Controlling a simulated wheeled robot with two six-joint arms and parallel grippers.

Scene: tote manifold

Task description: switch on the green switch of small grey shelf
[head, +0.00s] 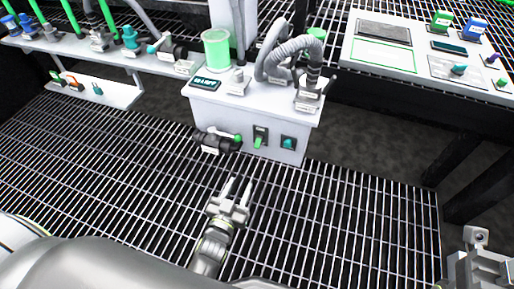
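A pale grey box-like stand (255,103) is in the middle of the head view. Its front face carries a switch with a green lever (259,141), a round teal-green knob (289,143) to its right, and a black fitting with a green tip (215,142) to its left. A small low grey shelf (112,93) at the left bears tiny green, orange and teal parts, too small to make out. My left gripper (238,184) is open and empty, below and apart from the green lever. My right gripper (478,262) is partly cut off at the lower right; its fingers are unclear.
A green-filled cup (217,50), a small display (205,83) and a thick grey hose (290,48) stand on the box. A white panel (405,62) with green and blue blocks is at the right. The grated floor (340,215) in front is clear.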

